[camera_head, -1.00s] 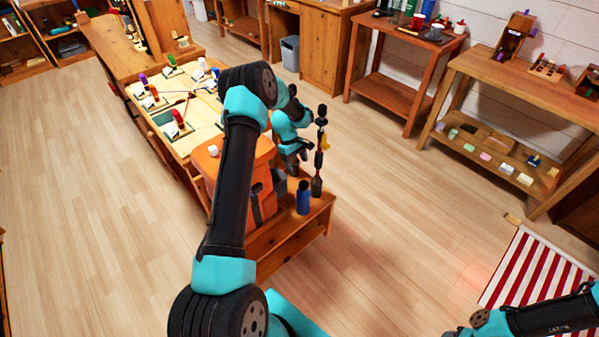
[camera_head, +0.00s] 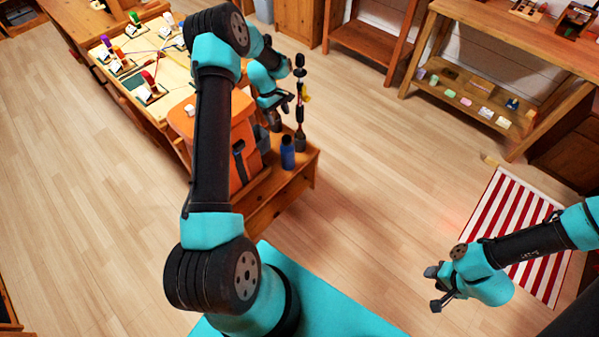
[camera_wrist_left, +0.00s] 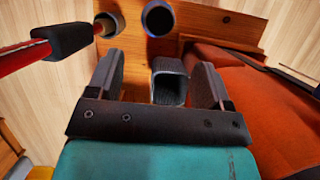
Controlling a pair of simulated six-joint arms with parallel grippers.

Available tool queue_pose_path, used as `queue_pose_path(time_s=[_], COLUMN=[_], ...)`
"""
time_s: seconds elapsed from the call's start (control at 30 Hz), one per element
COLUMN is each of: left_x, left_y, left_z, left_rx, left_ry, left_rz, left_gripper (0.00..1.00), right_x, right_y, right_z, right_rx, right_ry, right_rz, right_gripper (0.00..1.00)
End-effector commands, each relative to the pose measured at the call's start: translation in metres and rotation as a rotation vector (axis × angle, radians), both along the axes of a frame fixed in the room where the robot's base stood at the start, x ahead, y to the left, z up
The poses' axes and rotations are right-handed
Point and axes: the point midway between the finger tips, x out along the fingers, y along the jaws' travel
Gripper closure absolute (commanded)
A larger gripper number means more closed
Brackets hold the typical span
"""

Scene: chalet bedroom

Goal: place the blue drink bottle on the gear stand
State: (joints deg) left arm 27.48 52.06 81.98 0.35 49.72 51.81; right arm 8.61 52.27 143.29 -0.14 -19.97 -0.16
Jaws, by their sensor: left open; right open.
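The blue drink bottle (camera_head: 287,152), with a dark cap, stands upright on the wooden gear stand (camera_head: 262,208), near its right end. In the left wrist view the bottle (camera_wrist_left: 158,20) is seen from above, beyond my open jaws. My left gripper (camera_head: 284,104) is open and empty above the stand, apart from the bottle. In the left wrist view a grey square-mouthed holder (camera_wrist_left: 168,84) appears between the left fingers (camera_wrist_left: 162,84). My right gripper (camera_head: 437,288) is open and empty over the floor at the right.
An orange backpack (camera_head: 243,137) sits on the stand left of the bottle. A black and red pole (camera_head: 299,105) stands upright behind the bottle. A table of small items (camera_head: 125,62) is behind left. A striped red-and-white cloth (camera_head: 510,225) lies right; the floor between is clear.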

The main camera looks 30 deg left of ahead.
Motion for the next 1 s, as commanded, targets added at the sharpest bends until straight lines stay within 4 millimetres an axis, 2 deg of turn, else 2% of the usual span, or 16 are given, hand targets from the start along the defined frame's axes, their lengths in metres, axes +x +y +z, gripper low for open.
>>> queue_pose_path(time_s=[0.17,0.27,0.4,0.6,0.8,0.9,1.0], left_x=[-0.015,-0.032,-0.066,-0.129,-0.197,-0.22,-0.232], left_y=[-0.052,-0.094,-0.151,-0.22,-0.268,-0.279,-0.285], left_z=[-0.024,-0.041,-0.058,-0.066,-0.057,-0.051,-0.046], left_rx=[-0.002,0.001,0.008,0.019,0.035,0.043,0.049], left_ry=[-0.064,-0.126,-0.219,-0.352,-0.474,-0.518,-0.542], left_rz=[-0.146,-0.272,-0.462,-0.732,-0.984,-1.07,-1.115], left_gripper=[0.27,0.27,0.27,0.27,0.27,0.27,0.27], right_x=[0.0,0.0,0.0,0.0,0.0,0.0,0.0], right_y=[0.0,0.0,0.0,0.0,0.0,0.0,0.0], right_z=[0.0,0.0,0.0,0.0,0.0,0.0,0.0], right_rx=[0.0,0.0,0.0,0.0,0.0,0.0,0.0], right_ry=[0.0,0.0,0.0,0.0,0.0,0.0,0.0], right_rz=[0.0,0.0,0.0,0.0,0.0,0.0,0.0], right_gripper=[0.57,0.57,0.57,0.57,0.57,0.57,0.57])
